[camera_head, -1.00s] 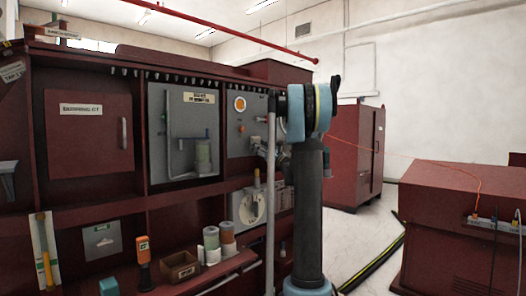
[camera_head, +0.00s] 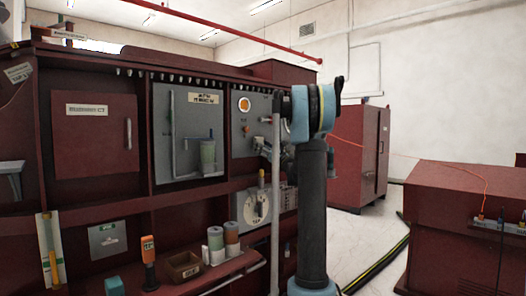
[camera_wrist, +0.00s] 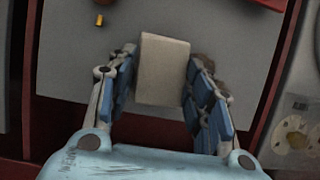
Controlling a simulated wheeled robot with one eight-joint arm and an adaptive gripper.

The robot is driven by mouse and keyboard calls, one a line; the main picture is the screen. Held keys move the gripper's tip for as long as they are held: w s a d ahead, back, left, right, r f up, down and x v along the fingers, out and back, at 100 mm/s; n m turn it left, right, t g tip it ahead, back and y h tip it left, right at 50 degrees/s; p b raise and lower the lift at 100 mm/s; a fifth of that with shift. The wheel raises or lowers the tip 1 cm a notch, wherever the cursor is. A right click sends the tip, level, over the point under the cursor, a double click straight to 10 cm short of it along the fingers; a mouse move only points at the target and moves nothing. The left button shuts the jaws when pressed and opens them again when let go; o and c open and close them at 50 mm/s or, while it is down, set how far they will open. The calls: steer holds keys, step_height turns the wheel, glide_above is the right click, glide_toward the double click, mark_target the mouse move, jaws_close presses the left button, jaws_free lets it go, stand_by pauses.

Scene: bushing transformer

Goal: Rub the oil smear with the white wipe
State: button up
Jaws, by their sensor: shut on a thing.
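In the wrist view my gripper (camera_wrist: 163,75) has its blue-padded fingers on both sides of a pale, off-white block, the white wipe (camera_wrist: 164,69), and is shut on it. The wipe is in front of a plain grey panel (camera_wrist: 75,55). I cannot tell whether it touches the panel. No oil smear can be made out; the wipe and fingers cover part of the panel. In the head view my gripper (camera_head: 266,147) is small and partly hidden by my arm, in front of the red cabinet's grey panels.
An orange lamp (camera_head: 244,105) and a dial (camera_head: 257,208) are on the cabinet front. A shelf below bears a brown box (camera_head: 184,267), rolls (camera_head: 215,244) and an orange-topped tool (camera_head: 148,249). A red cabinet (camera_head: 450,210) stands at right. A yellow-black cable (camera_head: 385,262) crosses the floor.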

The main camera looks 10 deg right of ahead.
steer(key=shift+w+a, duration=0.4)
steer(key=shift+w, duration=0.1)
steer(key=shift+d, duration=0.1)
stand_by(0.3)
glide_toward(271, 142)
steer(key=shift+x, duration=3)
steer(key=s+a, duration=0.7)
steer(key=a, duration=0.2)
steer(key=shift+a, duration=0.2)
